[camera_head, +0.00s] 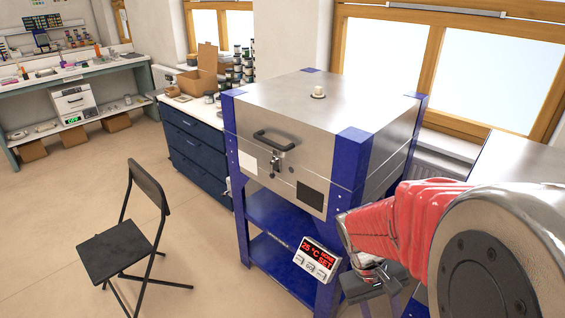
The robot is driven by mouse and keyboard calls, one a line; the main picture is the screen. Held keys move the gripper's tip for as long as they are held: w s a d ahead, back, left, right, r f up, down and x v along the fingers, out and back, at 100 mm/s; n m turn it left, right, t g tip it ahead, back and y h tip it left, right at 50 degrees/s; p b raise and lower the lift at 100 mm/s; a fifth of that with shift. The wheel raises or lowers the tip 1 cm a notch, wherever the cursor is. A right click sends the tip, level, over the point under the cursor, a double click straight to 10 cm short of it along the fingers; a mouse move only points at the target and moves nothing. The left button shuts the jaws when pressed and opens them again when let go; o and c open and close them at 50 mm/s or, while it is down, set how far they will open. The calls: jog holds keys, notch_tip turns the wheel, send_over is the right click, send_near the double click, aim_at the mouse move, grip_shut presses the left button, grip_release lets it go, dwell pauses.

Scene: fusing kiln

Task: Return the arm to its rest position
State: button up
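My arm reaches in from the right edge, with a large round metal joint close to the camera and a red-covered section behind it. My gripper (376,290) shows low in the picture, right of the kiln's control box, partly hidden by the arm. Its fingertips are not clear, so I cannot tell whether it is open or holds anything. The kiln (325,105) is a steel box with blue corners on a blue stand, and its lid is down. The control box (317,258) on the stand shows red digits that seem to read 25 °C.
A black folding chair (115,242) stands on the floor at left. A dark blue drawer cabinet (193,150) adjoins the kiln. A metal surface (512,165) lies at right, beyond my arm. A workbench (90,70) stands at back left.

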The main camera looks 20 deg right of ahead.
jog(key=w+a+r+n+t+y, duration=0.1)
jog(key=w+a+r+t+y, duration=0.1)
jog(key=a+r+t, duration=0.7)
jog(key=w+a+r, duration=0.1)
jog(key=a+r, duration=0.6)
jog(key=shift+n+y, duration=0.3)
jog(key=shift+y, duration=0.1)
jog(key=shift+c, duration=1)
